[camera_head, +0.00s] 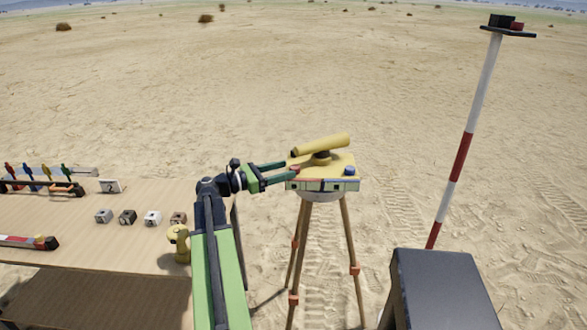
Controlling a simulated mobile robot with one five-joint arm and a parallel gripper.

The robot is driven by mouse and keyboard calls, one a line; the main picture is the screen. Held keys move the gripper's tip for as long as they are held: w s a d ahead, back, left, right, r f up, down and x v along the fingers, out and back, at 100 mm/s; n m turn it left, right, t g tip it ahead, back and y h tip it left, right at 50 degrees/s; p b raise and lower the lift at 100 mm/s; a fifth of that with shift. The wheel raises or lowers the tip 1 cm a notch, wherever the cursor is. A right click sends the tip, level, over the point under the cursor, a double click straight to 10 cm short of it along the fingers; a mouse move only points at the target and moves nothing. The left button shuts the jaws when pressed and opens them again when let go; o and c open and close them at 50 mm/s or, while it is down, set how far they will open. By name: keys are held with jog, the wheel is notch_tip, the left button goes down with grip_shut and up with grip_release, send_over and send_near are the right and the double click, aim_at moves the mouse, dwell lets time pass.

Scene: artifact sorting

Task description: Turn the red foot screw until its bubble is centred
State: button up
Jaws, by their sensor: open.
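A yellow surveying instrument (322,145) with a tilted yellow telescope sits on a wooden tripod (345,240). The red foot screw (295,169) shows as a small red spot at the left of the instrument's base. A blue foot screw (349,170) is at the right of the base. A pale strip with coloured marks (328,185) runs along the front of the base; the bubbles are too small to read. My gripper (287,171) reaches in from the left, its two dark green fingers open, with the tips around or beside the red screw. Whether they touch it, I cannot tell.
A wooden table (70,225) on the left holds several small cubes (128,216), a rack of coloured tools (40,185) and a yellow object (179,243). A red-and-white pole (467,135) stands at the right. A dark box (435,290) is at the lower right. Open sand lies beyond.

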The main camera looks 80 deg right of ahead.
jog(key=v, duration=1.3)
jog(key=shift+d, duration=0.1)
jog(key=w+a+f+n+t+h, duration=0.1)
jog(key=w+a+n+t+h, duration=0.15)
jog(key=w+a, duration=0.65)
jog(key=w+a+f+n+t+h, duration=0.15)
jog(key=w+a+t, duration=0.3)
jog(key=w, duration=0.85)
jog(key=w+a+f+t+y, duration=0.1)
jog(key=w+a+f+t, duration=0.15)
jog(key=a, duration=0.35)
jog(key=w+a+f+n+t+y, duration=0.1)
jog(key=w+a+f, duration=0.3)
jog(key=a, duration=0.1)
jog(key=w+a+f+t+y, duration=0.1)
jog(key=w+a+f, duration=0.2)
jog(key=a, duration=0.3)
jog(key=w+a+f+m+t+y, duration=0.1)
jog(key=a+f+m+y, duration=0.2)
jog(key=a, duration=0.7)
jog(key=a+f+m+t+y, duration=0.1)
jog(key=a+f+m+y, duration=0.3)
jog(key=a, duration=0.7)
jog(key=w+a+f+m+t+y, duration=0.1)
jog(key=a+f+m+y, duration=0.2)
jog(key=a, duration=0.7)
jog(key=shift+w+a+f+m+y+p, duration=0.15)
jog(key=shift+w+f+m+y+p, duration=0.25)
jog(key=shift+m+y, duration=0.45)
